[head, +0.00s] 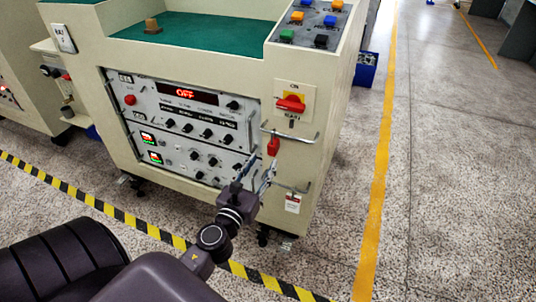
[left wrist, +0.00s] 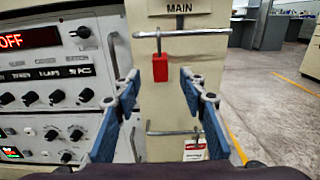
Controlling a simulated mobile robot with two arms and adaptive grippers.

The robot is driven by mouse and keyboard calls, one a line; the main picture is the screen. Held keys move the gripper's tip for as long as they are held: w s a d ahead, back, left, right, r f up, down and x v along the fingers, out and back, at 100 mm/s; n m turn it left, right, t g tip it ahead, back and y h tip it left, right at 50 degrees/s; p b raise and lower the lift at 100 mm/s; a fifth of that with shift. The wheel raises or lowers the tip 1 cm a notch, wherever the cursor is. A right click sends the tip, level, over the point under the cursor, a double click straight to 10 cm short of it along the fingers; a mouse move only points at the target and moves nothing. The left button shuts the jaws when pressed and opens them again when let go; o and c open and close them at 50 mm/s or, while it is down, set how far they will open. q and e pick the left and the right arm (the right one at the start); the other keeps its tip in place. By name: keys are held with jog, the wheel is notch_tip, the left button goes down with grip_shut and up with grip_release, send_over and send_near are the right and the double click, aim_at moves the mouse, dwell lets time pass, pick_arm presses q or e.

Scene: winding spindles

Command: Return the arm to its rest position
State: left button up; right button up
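My left gripper (head: 254,174) reaches in front of the cream machine cabinet (head: 318,125), just below a red padlock (head: 273,147). The padlock hangs on a horizontal metal bar. In the left wrist view the two blue-padded fingers (left wrist: 160,90) stand apart with nothing between them. There the padlock (left wrist: 128,88) hangs beyond the fingers, nearer the left one. I cannot tell the exact gap in depth. The red rotary switch (head: 290,103) sits on a yellow plate above the bar. The display (head: 185,94) reads OFF. My right gripper is not in view.
A lower metal handle (head: 290,187) and a hanging red-and-white tag (head: 293,203) are close to my left gripper. Knobbed control panels (head: 190,127) lie to its left. Yellow-black floor tape (head: 130,219) runs before the cabinet. Open floor (head: 455,160) lies to the right.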

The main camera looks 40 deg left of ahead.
pick_arm(q)
jog(key=shift+v, duration=1.45)
